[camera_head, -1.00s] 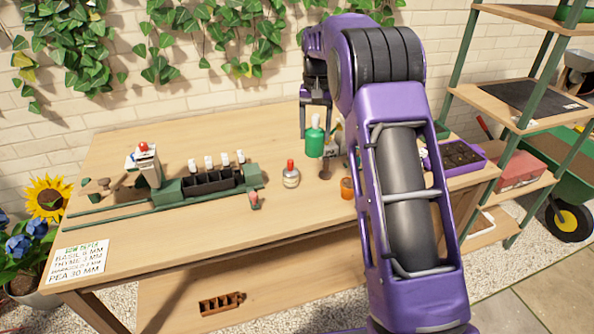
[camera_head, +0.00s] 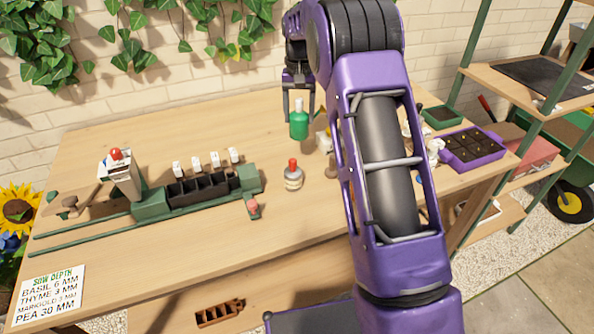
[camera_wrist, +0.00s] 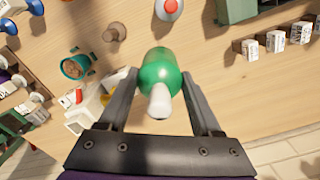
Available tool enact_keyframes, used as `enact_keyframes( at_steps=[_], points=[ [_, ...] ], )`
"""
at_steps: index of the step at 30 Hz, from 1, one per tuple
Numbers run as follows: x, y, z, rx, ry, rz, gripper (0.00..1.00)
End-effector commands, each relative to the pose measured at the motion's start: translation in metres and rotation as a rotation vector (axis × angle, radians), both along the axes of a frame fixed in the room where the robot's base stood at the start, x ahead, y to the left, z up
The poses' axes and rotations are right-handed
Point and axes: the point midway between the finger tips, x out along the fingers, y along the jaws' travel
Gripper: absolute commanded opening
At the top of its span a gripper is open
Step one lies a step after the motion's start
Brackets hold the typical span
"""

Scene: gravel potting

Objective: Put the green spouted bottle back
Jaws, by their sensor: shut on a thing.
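The green spouted bottle (camera_head: 299,125) with a white top is between the fingers of my gripper (camera_head: 298,108), near the back middle of the bench. In the wrist view the green bottle (camera_wrist: 160,73) sits between both fingertips of my gripper (camera_wrist: 158,82), its white spout towards the camera. My gripper is shut on it. The bottle appears upright and looks raised off the wooden bench (camera_head: 200,125); the exact height cannot be told.
A white bottle with a red cap (camera_head: 293,177) stands in front. A green rail unit with a dark compartment tray (camera_head: 200,190) is to the left. A purple seed tray (camera_head: 470,150) is at the right. Small items crowd near my arm. The bench's back left is clear.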

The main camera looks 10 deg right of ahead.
Motion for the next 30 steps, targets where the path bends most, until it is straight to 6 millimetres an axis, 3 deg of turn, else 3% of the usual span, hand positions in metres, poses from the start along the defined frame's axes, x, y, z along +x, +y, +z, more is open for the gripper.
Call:
enact_keyframes(
  at_steps=[1,17,24,30],
  points=[
    [0.000,0.000,-0.012,0.000,0.001,0.000,0.11],
    [0.000,0.000,-0.075,0.001,0.002,0.000,0.11],
    [0.000,0.000,-0.113,0.001,0.003,0.000,0.11],
    [0.000,0.000,-0.116,0.000,0.000,0.000,0.11]
  ],
)
